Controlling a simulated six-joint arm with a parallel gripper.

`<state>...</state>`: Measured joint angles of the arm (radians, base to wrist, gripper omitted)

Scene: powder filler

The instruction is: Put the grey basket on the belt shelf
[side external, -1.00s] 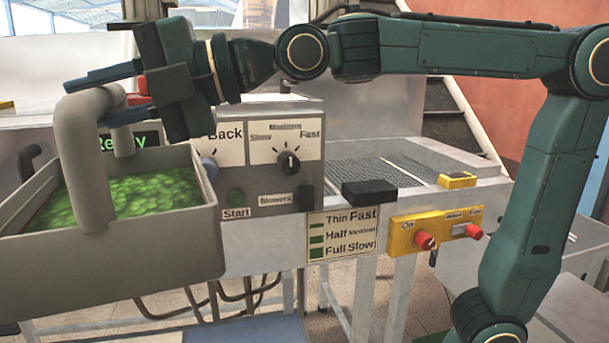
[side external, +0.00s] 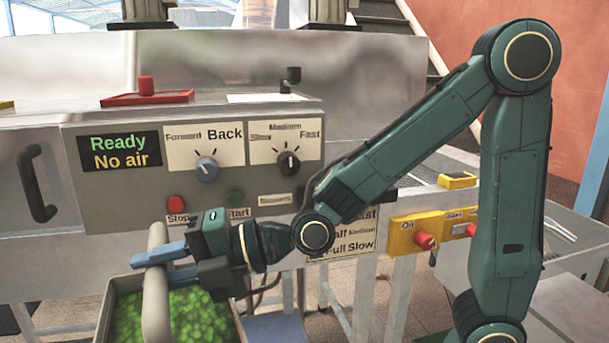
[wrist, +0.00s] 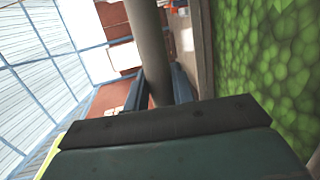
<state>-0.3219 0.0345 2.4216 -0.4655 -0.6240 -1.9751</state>
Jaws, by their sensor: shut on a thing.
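The grey basket (side external: 105,310) hangs at the bottom left of the side view, its lower part cut off by the picture's edge. It holds bright green pieces (side external: 185,318). My gripper (side external: 158,262) is shut on its upright arched handle, the blue fingers on either side of it. In the wrist view the handle (wrist: 148,45) runs between the fingers (wrist: 158,88), with the basket wall (wrist: 206,60) and green contents at the right. The belt surface (side external: 412,180) stands at the right of the side view, partly hidden by my arm.
The control panel (side external: 240,190) with knobs and buttons stands close behind my gripper and the basket. Its display (side external: 118,152) reads "Ready, No air". A yellow switch box (side external: 415,238) with red knobs sits at the belt's front. A door handle (side external: 35,185) is at the left.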

